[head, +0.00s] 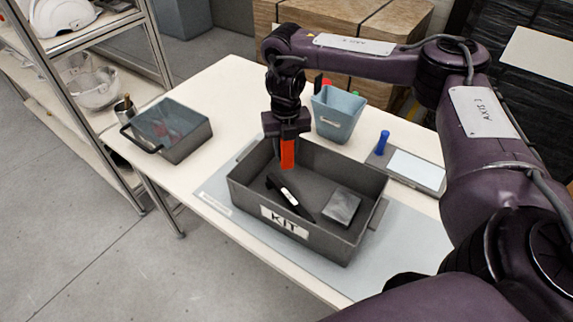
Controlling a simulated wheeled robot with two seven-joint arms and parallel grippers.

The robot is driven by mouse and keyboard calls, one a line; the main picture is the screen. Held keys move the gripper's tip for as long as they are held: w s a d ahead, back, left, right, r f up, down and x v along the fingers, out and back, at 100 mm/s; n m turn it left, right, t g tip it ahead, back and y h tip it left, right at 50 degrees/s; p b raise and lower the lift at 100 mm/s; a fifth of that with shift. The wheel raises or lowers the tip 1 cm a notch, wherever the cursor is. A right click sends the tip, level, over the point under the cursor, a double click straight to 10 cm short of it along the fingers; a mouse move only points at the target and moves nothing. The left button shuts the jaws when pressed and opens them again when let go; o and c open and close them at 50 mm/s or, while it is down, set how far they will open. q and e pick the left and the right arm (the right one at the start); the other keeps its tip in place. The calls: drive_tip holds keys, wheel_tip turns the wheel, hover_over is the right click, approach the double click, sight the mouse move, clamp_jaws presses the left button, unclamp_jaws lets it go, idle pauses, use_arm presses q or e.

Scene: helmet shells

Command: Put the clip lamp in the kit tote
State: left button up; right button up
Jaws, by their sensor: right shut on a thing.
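My right gripper (287,139) points down over the back left part of the kit tote. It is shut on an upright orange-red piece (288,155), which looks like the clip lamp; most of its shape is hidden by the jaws. The lower end hangs inside the tote's outline; I cannot tell whether it touches anything. The kit tote (246,202) is a dark grey open box with a white KIT label. In it lie a black bar-shaped thing with a white band (289,197) and a small grey box (341,207). My left gripper is not in view.
A blue-grey bin (336,114) stands just behind the tote. A grey tray with a handle (184,148) is at the table's left. A panel (414,169) with a blue knob (382,142) lies to the right. A shelf (98,28) with helmets stands left.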

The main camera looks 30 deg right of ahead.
sight(286, 163)
drive_tip(key=shift+f, duration=0.55)
wheel_tip(286, 163, down, 5)
drive_tip(key=shift+r+p, duration=0.1)
drive_tip(key=shift+p, duration=0.4)
drive_tip(key=shift+f, duration=0.3)
drive_tip(key=o, duration=1)
